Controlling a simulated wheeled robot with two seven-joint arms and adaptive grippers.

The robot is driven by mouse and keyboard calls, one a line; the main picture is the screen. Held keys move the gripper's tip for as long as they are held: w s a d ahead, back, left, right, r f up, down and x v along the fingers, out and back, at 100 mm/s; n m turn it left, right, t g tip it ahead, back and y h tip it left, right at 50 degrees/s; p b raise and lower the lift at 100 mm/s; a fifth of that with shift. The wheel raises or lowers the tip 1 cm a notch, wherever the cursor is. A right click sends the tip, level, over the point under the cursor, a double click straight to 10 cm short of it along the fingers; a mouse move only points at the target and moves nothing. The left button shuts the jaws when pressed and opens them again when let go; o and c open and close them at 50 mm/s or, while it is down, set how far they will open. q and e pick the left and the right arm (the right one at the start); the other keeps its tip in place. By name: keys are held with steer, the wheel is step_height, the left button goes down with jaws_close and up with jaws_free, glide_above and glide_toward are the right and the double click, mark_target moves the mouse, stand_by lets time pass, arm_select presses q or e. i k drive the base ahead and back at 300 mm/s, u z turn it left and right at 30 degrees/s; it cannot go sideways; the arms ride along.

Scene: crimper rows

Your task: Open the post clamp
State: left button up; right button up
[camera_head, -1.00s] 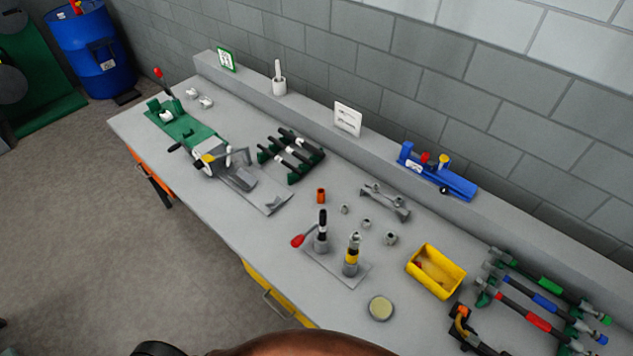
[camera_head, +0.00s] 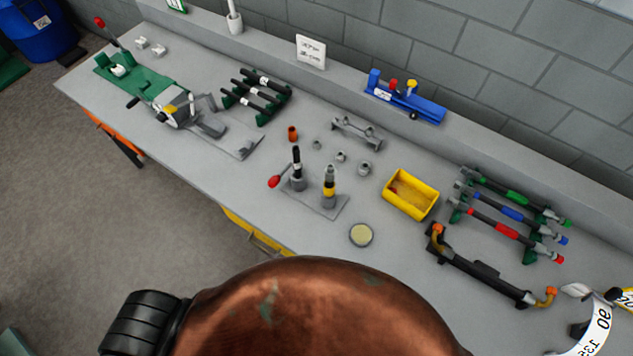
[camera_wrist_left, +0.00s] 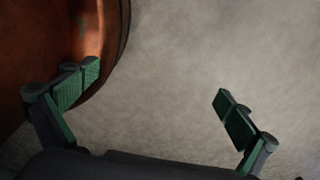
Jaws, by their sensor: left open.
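The post clamp appears to be the small grey plate with two upright posts in the head view. One post (camera_head: 297,168) is black-topped and has a red-tipped lever (camera_head: 275,181) leaning out to its left. The other post (camera_head: 329,187) has a yellow band. I cannot tell from this view whether the clamp is closed. My left gripper (camera_wrist_left: 156,84) shows in the left wrist view, with its green-padded fingers wide apart and nothing between them. Plain floor lies beyond the fingers. Neither gripper shows in the head view.
A yellow bin (camera_head: 411,194) and a round tin (camera_head: 361,235) stand near the posts. A green crimping machine (camera_head: 150,83) is at the bench's left. Racked tools (camera_head: 508,212) and a black, orange-ended tool (camera_head: 480,270) lie right.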

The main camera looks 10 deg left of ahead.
mark_target(273, 182)
steer(key=u, duration=1.15)
steer(key=k, duration=0.2)
